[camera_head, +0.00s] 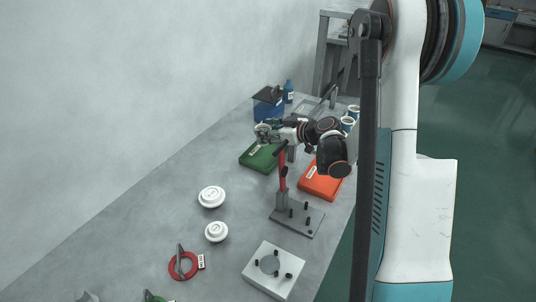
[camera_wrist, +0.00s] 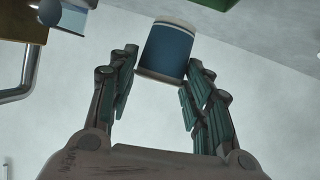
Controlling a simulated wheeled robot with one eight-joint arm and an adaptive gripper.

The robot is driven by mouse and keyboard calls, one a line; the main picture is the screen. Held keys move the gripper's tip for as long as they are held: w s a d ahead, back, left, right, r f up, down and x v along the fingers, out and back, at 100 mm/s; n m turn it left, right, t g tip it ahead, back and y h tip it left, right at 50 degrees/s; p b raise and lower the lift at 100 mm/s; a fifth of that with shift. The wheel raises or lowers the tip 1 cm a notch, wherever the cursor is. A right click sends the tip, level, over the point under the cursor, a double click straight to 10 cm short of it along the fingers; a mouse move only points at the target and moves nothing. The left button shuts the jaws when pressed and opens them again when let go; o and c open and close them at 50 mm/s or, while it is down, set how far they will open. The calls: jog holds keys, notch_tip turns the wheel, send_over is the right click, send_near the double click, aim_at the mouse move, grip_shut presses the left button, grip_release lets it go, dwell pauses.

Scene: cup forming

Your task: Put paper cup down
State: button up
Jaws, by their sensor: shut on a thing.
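A paper cup (camera_wrist: 168,50), blue with a pale rim, sits between the fingertips of my gripper (camera_wrist: 160,68) in the wrist view. The fingers lie along both sides of the cup and are shut on it. In the head view my gripper (camera_head: 268,132) is at the far part of the grey table, by the green tray (camera_head: 250,160). Only a small pale part of the held cup (camera_head: 262,127) shows there. Whether its base touches a surface cannot be told. Two other blue-and-white cups (camera_head: 347,122) stand to the right, partly behind my arm.
A blue container (camera_head: 268,110) and blue bottle (camera_head: 288,91) stand behind my gripper. An orange tray (camera_head: 319,186) and a red-handled press (camera_head: 283,178) are nearer. White round pieces (camera_head: 211,196), a red ring tool (camera_head: 183,266) and a metal plate (camera_head: 263,281) lie in front. The left table area (camera_head: 120,230) is clear.

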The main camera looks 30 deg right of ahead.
jog(key=shift+f+b, duration=1.35)
jog(key=shift+f, duration=2.65)
jog(key=shift+f, duration=0.1)
jog(key=o, duration=0.5)
jog(key=p+v, duration=0.3)
jog(key=v, duration=0.9)
jog(key=shift+a+r, duration=0.1)
jog(key=shift+r, duration=0.1)
